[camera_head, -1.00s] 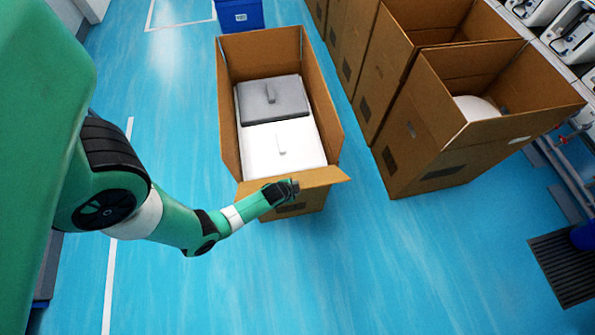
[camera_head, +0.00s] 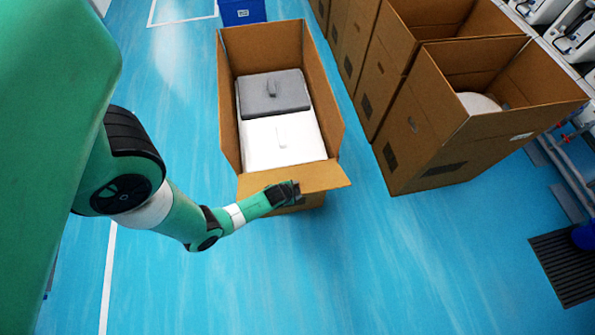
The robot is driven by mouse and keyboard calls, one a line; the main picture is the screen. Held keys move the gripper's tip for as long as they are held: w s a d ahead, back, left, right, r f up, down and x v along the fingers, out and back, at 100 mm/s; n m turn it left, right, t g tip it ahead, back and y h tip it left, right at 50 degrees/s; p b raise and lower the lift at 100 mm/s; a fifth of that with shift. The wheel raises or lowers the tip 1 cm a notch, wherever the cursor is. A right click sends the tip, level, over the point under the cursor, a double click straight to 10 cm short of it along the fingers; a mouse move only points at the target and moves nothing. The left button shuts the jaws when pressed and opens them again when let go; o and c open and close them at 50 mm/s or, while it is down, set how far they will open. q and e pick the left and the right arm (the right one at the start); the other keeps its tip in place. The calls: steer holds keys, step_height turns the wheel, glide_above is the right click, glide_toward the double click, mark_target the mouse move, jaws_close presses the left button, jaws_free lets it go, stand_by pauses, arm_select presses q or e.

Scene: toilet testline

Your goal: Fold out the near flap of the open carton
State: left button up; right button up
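The open carton (camera_head: 231,128) stands on the blue floor in the middle of the view. It holds a grey lidded piece (camera_head: 290,97) at the back and a white one (camera_head: 270,146) in front. The near flap (camera_head: 322,177) slants outward from the carton's near edge. My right gripper is not in view.
Large open cartons (camera_head: 430,150) stand in a row to the right, the nearest with a white item (camera_head: 478,103) inside. A blue bin (camera_head: 241,12) is behind the open carton. A dark floor grate (camera_head: 566,268) lies at the lower right. The floor in front is clear.

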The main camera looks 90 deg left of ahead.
arm_select(q)
steer(key=shift+s+r, duration=0.1)
steer(key=shift+r, duration=0.1)
steer(key=p+v, duration=0.4)
steer(key=v, duration=0.7)
steer(key=shift+d, duration=0.15)
steer(key=shift+r, duration=0.15)
